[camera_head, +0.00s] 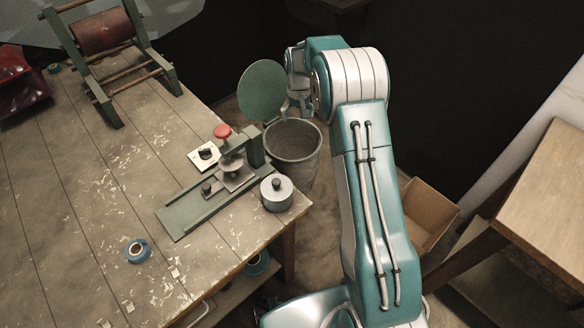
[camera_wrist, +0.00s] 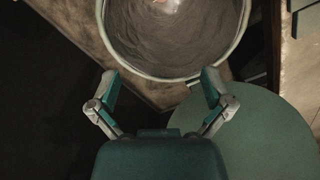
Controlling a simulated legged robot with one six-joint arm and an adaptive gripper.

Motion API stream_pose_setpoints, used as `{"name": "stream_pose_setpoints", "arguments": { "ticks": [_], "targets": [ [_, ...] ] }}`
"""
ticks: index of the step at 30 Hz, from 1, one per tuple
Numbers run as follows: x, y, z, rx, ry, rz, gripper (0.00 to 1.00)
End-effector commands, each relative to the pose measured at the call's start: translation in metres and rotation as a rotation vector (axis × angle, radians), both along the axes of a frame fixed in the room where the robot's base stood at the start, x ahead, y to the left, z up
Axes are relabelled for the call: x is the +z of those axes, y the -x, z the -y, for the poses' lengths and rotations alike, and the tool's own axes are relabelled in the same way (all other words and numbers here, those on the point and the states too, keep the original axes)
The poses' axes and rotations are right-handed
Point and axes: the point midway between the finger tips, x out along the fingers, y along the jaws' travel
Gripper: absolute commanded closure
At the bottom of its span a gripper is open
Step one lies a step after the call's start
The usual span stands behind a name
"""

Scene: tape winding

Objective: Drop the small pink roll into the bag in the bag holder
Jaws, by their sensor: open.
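The bag holder looks like a round grey bin (camera_head: 302,162) with a raised green lid (camera_head: 262,90), standing on the floor beyond the table's right edge. In the wrist view its rim (camera_wrist: 127,63) and grey lined inside fill the top, and the lid (camera_wrist: 265,140) is at lower right. My gripper (camera_wrist: 160,76) is open, its fingers apart with nothing between them, just over the near rim. It also shows above the bin in the head view (camera_head: 299,92). A small pale pinkish thing (camera_wrist: 165,4), perhaps the pink roll, shows inside the bin, cut off by the frame's top.
The wooden table (camera_head: 85,190) carries a green press with a red knob (camera_head: 222,131), a metal pot (camera_head: 276,193), a blue tape roll (camera_head: 137,251) and a winding frame (camera_head: 105,38). An open cardboard box (camera_head: 428,212) and another table (camera_head: 550,195) are at right.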

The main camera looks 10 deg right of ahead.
Motion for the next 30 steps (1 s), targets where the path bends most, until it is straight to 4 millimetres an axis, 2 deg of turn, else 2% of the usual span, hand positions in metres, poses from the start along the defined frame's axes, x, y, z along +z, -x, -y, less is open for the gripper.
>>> {"name": "stream_pose_setpoints", "arguments": {
  "ticks": [3,9,26,29,30],
  "targets": [
    [0.024,-0.001,0.000,0.000,0.000,0.004,0.00],
    [0.046,-0.001,0.000,0.000,0.000,0.000,0.00],
    [0.049,0.000,0.000,0.000,0.000,0.001,0.00],
    [0.061,0.003,-0.001,0.000,0.001,0.012,0.00],
    [0.070,0.007,-0.001,0.000,0.001,0.021,0.00]
  ]
}}
